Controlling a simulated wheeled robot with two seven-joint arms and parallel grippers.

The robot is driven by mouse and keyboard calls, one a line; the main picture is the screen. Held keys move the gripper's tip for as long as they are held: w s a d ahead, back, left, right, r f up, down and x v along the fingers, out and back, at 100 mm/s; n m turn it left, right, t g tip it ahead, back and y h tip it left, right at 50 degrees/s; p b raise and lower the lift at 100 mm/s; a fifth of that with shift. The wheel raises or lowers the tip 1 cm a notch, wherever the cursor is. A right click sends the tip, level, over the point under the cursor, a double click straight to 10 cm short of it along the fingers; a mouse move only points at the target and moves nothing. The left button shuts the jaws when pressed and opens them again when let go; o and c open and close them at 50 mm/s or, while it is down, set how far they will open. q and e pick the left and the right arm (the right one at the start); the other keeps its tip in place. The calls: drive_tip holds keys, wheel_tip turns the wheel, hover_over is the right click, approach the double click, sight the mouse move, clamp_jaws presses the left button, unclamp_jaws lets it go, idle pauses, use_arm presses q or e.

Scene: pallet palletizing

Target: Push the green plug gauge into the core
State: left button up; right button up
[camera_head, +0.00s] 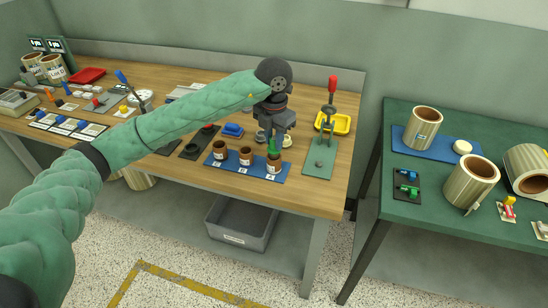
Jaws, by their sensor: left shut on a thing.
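The green plug gauge (273,147) stands upright at the mouth of the rightmost small brown core (274,166). Its lower end is hidden by the core's rim, so I cannot tell how deep it sits. This core stands with two similar cores (246,157) on a blue board (230,171) near the front edge of the wooden table. My left gripper (273,136) points down right above this core and is shut on the plug gauge's upper part. My right gripper is not in view.
A green fixture plate with a red-handled clamp (332,88) stands just right of the board, near a yellow tray (343,123). A black plate (196,146) lies to the left. A green table (400,212) with large cores (470,181) stands at right, across a gap.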

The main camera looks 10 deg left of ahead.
use_arm(q)
drive_tip(key=shift+f+b, duration=1.3)
drive_tip(key=shift+f, duration=0.05)
idle(1.0)
drive_tip(key=o, duration=1)
drive_tip(key=shift+o, duration=0.2)
